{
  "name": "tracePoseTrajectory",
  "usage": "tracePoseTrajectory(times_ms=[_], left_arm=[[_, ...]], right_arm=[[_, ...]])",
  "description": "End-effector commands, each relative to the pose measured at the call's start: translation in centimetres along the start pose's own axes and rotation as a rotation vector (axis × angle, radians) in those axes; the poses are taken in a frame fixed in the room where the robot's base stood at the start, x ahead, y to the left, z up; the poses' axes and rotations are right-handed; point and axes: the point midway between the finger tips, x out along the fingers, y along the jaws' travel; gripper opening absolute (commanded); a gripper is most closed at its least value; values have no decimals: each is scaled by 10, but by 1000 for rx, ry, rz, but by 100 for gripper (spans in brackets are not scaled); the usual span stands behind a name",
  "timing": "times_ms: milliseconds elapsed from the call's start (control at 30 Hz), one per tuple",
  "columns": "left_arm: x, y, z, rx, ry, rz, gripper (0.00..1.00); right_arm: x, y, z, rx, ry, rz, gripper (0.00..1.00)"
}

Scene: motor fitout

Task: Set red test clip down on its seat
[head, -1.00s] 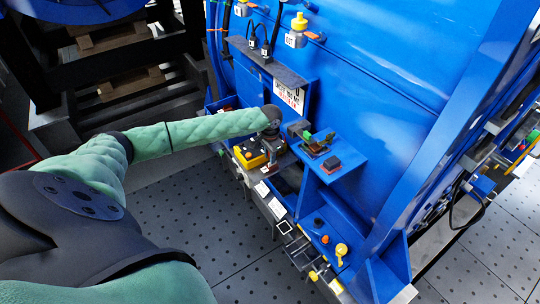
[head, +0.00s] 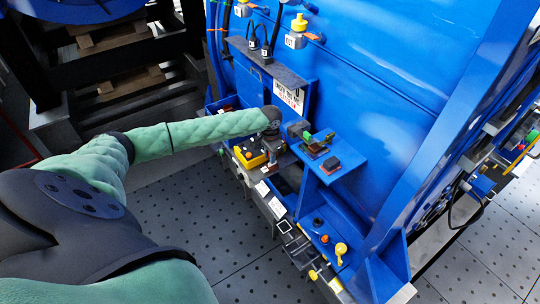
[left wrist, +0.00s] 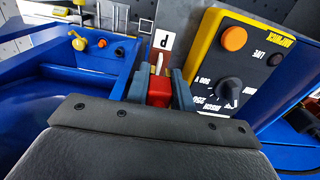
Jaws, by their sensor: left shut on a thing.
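The red test clip (left wrist: 159,93) sits between the two blue-grey fingers of my left gripper (left wrist: 156,88) in the left wrist view, and the gripper is shut on it. A pale, narrow tip sticks out beyond the clip toward a white label with a black letter (left wrist: 163,42). In the head view my left gripper (head: 274,151) is beside the yellow tester box (head: 250,158), and the clip is too small or hidden to make out there. I cannot tell which part is the clip's seat or whether the clip touches it. My right gripper is not in view.
The yellow-edged tester, with an orange button and black knob (left wrist: 229,89), is close on the gripper's right in the wrist view. A blue shelf (head: 347,153) holds small green and dark red parts. A yellow knob (head: 341,249) stands in a lower blue tray.

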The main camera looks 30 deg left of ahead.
Motion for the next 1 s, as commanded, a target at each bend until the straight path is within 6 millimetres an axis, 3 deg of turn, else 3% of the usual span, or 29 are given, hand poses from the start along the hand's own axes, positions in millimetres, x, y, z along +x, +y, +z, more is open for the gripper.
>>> tracePoseTrajectory(times_ms=[1000], left_arm=[[20,0,0,0,0,1,0]], right_arm=[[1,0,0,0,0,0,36]])
